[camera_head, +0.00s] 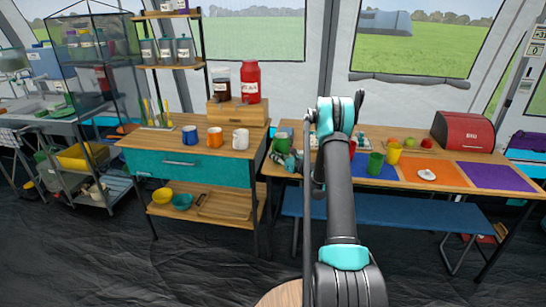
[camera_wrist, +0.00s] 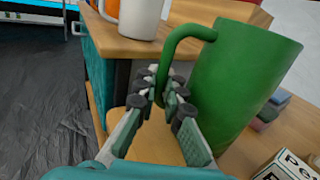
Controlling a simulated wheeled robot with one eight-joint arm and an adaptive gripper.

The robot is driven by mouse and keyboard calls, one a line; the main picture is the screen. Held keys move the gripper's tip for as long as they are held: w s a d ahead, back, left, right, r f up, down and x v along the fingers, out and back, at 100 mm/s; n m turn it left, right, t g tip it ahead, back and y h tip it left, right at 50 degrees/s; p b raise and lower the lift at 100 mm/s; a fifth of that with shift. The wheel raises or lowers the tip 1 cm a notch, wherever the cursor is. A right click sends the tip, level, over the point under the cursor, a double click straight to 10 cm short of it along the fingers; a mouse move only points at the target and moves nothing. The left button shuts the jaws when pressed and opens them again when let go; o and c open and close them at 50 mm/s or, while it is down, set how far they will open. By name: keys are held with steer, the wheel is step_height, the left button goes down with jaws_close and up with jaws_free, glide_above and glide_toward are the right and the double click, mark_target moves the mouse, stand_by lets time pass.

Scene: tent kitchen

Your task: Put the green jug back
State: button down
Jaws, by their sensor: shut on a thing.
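The green jug (camera_wrist: 250,80) fills the right of the wrist view, with its curved handle (camera_wrist: 180,40) on its left side. My gripper (camera_wrist: 168,88) is shut on this handle, its fingers on either side of the lower part. In the head view my gripper (camera_head: 291,160) is at the left end of the long table (camera_head: 340,183), and the green jug (camera_head: 281,144) shows beside it, partly covered. I cannot tell whether the jug's base touches the table.
The teal-drawer counter (camera_head: 190,168) on the left holds blue (camera_head: 190,135), orange (camera_head: 215,138) and white (camera_head: 240,139) mugs. Right of my arm stand a green cup (camera_head: 376,164) and a yellow cup (camera_head: 394,154). A red bread box (camera_head: 463,132) is at the back right. A lettered block (camera_wrist: 285,168) lies near the jug.

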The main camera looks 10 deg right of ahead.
steer(key=shift+f, duration=0.15)
steer(key=c, duration=1.6)
jaws_free()
steer(key=shift+c, duration=0.2)
